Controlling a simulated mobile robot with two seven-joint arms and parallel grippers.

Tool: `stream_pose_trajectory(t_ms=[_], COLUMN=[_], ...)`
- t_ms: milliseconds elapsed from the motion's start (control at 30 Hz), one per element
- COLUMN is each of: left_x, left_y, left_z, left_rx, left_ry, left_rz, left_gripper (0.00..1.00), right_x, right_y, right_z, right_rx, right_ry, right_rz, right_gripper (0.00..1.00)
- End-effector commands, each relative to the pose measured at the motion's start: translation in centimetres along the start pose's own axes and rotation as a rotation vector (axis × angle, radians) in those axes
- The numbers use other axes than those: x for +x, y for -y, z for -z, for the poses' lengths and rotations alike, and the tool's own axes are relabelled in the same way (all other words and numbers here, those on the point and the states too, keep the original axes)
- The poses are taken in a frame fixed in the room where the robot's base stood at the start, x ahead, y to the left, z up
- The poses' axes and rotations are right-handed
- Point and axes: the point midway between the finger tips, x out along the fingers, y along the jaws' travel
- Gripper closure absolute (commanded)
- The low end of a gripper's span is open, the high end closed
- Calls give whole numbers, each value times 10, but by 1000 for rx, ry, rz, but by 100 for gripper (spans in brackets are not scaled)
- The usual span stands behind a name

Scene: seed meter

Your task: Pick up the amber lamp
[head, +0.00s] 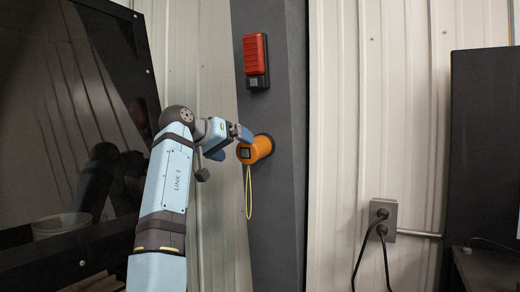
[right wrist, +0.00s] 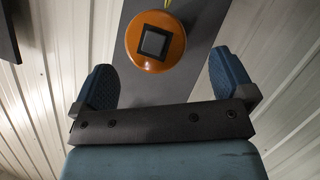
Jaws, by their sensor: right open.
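The amber lamp (head: 261,148) is an orange cylinder on the dark upright post, with a yellow loop hanging below it. In the right wrist view the lamp (right wrist: 138,51) shows end-on as a round orange face with a dark square in its middle. My right gripper (head: 240,142) is beside the lamp in the head view. In the wrist view the right gripper (right wrist: 164,80) is open, with its blue fingertips apart. The lamp lies beyond the fingers, between their directions and a little left of centre; contact is not visible. My left gripper is not in view.
A red and black device (head: 255,60) is fixed higher on the dark post (head: 277,225). A dark glossy panel (head: 70,110) stands at the left. An outlet box (head: 383,217) with black cables is on the ribbed wall. A dark cabinet (head: 483,150) stands at the right.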

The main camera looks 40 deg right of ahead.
Motion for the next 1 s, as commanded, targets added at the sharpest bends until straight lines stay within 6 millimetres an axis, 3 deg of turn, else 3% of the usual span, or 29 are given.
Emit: stream_pose_trajectory(t_ms=[267, 533, 767, 800, 1000], left_x=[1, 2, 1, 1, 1], left_y=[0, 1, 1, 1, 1], left_z=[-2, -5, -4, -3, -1], left_rx=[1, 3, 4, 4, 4], left_ry=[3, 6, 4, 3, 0], left_rz=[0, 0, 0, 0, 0], left_gripper=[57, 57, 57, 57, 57], right_x=[18, 56, 61, 61, 61], right_y=[-2, -5, -5, -5, -5], right_z=[0, 2, 2, 2, 2], right_rx=[1, 0, 0, 0, 0], right_ry=[0, 0, -2, -2, -2], right_rz=[-1, 0, 1, 1, 1], right_gripper=[0, 0, 0, 2, 48])
